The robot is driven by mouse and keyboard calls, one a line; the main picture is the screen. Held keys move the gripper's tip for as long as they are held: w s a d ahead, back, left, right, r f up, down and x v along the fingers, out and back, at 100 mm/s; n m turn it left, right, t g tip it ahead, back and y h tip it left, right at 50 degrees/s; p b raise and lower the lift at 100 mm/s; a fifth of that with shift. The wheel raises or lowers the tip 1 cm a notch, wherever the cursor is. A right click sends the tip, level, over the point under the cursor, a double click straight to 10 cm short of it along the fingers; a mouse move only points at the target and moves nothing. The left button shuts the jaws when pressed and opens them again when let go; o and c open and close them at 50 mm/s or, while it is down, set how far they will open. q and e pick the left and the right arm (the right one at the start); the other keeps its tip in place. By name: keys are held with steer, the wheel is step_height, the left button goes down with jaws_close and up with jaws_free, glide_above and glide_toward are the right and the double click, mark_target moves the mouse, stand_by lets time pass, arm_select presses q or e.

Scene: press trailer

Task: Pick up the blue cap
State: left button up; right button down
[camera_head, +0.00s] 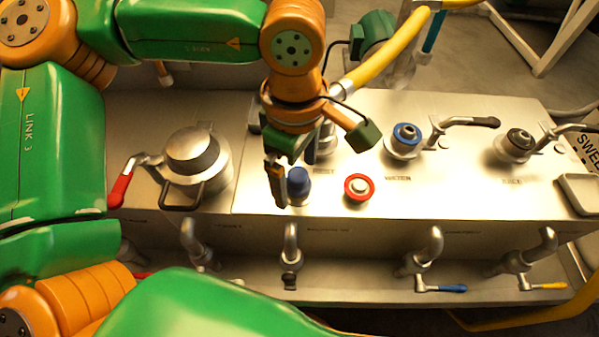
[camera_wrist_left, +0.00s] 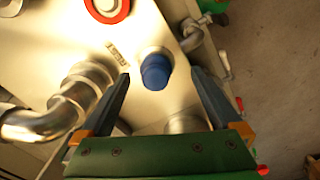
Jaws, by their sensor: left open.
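The blue cap (camera_head: 299,182) is a small dark blue stepped cylinder standing upright on the steel counter, left of a red ring. My left gripper (camera_head: 277,188) points down and looks open, just left of the cap in the head view and partly overlapping its edge. In the left wrist view the cap (camera_wrist_left: 155,72) shows between the tips of the two open fingers (camera_wrist_left: 160,76), with a gap on either side. I cannot tell whether the fingertips reach down to the cap's height. My right gripper is not in view.
A red ring (camera_head: 360,189) lies right of the cap. A lidded steel vessel (camera_head: 193,160) with a red handle (camera_head: 122,186) stands at left. Blue (camera_head: 405,139) and black (camera_head: 519,143) topped fittings stand at right. Pipes and valves line the front; a yellow hose (camera_head: 390,55) is behind.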

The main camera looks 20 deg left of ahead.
mark_target(298, 173)
arm_select(q)
step_height(298, 173, down, 3)
steer(key=shift+w+r, duration=0.15)
steer(key=shift+r, duration=0.05)
steer(key=shift+w+f, duration=0.15)
steer(key=shift+w, duration=0.1)
steer(key=shift+s, duration=0.2)
steer(key=c, duration=1.5)
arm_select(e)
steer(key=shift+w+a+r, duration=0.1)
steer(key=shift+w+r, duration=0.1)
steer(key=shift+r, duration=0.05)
